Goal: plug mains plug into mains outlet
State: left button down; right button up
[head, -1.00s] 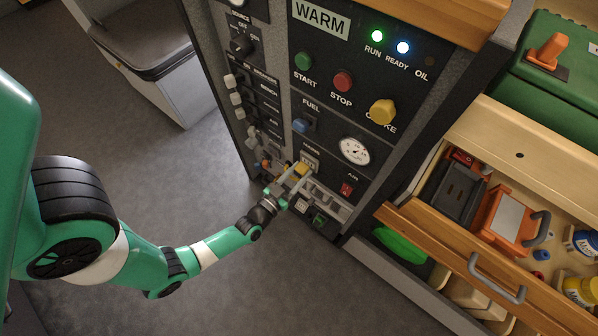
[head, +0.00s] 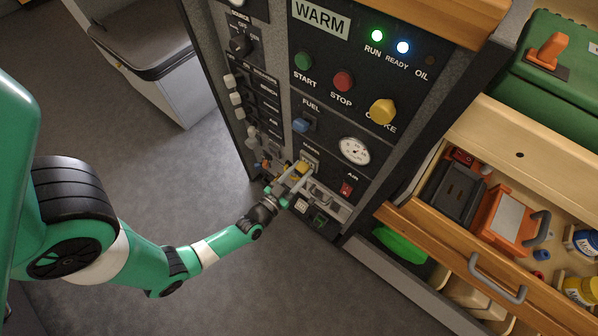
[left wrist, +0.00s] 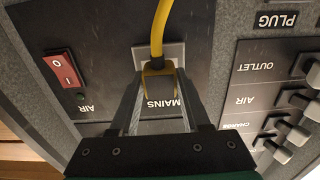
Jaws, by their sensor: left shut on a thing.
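The yellow mains plug (left wrist: 159,78) is between the fingers of my left gripper (left wrist: 158,92), which is shut on it. Its yellow cord (left wrist: 160,25) runs up out of the left wrist view. The plug's front is at the grey mains outlet plate (left wrist: 180,54) above the MAINS label. The plug covers the outlet's middle, so I cannot tell how far in it is. In the head view, my left gripper (head: 293,178) holds the yellow plug (head: 301,168) low on the dark panel, against or very near the outlet (head: 312,160). My right gripper is not in view.
A red rocker switch (left wrist: 63,68) beside the AIR label and several grey levers (left wrist: 290,132) flank the outlet. An open wooden drawer (head: 455,250) with tools and bottles stands at right. The floor (head: 280,290) below the panel is clear.

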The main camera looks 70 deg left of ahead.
pick_arm(q)
jog(key=shift+w+a, duration=0.25)
jog(key=shift+w, duration=0.1)
jog(key=shift+c, duration=1.4)
grip_release()
jog(key=p+v, duration=0.2)
jog(key=v, duration=0.9)
jog(key=shift+s+d+p, duration=0.15)
jog(key=shift+s+p, duration=0.15)
jog(key=shift+p, duration=0.05)
